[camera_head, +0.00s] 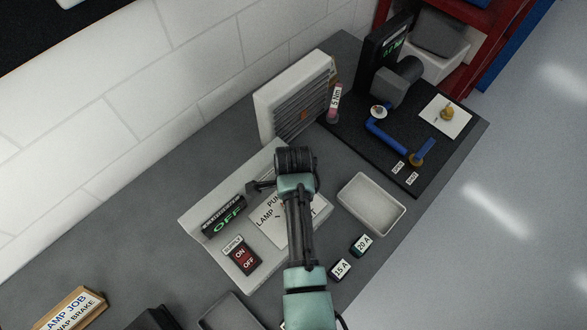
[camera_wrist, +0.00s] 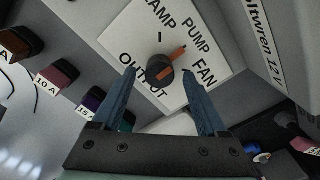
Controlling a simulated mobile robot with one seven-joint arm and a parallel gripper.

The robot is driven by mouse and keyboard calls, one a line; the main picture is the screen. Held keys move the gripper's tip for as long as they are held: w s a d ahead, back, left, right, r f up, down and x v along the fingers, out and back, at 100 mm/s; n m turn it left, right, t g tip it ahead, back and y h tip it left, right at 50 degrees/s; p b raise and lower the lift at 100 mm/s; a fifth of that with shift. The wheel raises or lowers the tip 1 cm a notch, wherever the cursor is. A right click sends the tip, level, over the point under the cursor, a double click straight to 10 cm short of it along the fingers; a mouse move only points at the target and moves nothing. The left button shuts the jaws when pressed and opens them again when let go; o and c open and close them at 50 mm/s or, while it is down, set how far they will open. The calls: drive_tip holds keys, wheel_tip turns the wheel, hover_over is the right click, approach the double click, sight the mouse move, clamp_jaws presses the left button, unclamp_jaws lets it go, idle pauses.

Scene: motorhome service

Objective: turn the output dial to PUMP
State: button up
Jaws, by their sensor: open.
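The output dial (camera_wrist: 158,74) is a dark round knob with an orange pointer on a white label plate (camera_wrist: 140,45) in the wrist view. LAMP, PUMP and FAN are printed around it, with OUTPUT below. The pointer slants up and right, roughly toward PUMP. My gripper (camera_wrist: 157,73) is open, with a blue finger on each side of the knob in the picture. No contact with the knob shows. In the head view my arm hides the dial and part of the label plate (camera_head: 266,226).
The light panel also has a display (camera_head: 224,215) reading OFF in green and a red ON/OFF switch (camera_head: 243,258). A grey tray (camera_head: 371,204) and fuse blocks marked 15 A (camera_head: 340,270) and 20 A (camera_head: 361,245) lie to the right. A vented box (camera_head: 295,100) stands behind.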

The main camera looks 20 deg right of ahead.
wheel_tip(320, 180, up, 11)
drive_tip(key=b, duration=0.2)
drive_tip(key=shift+w, duration=0.1)
idle(0.5)
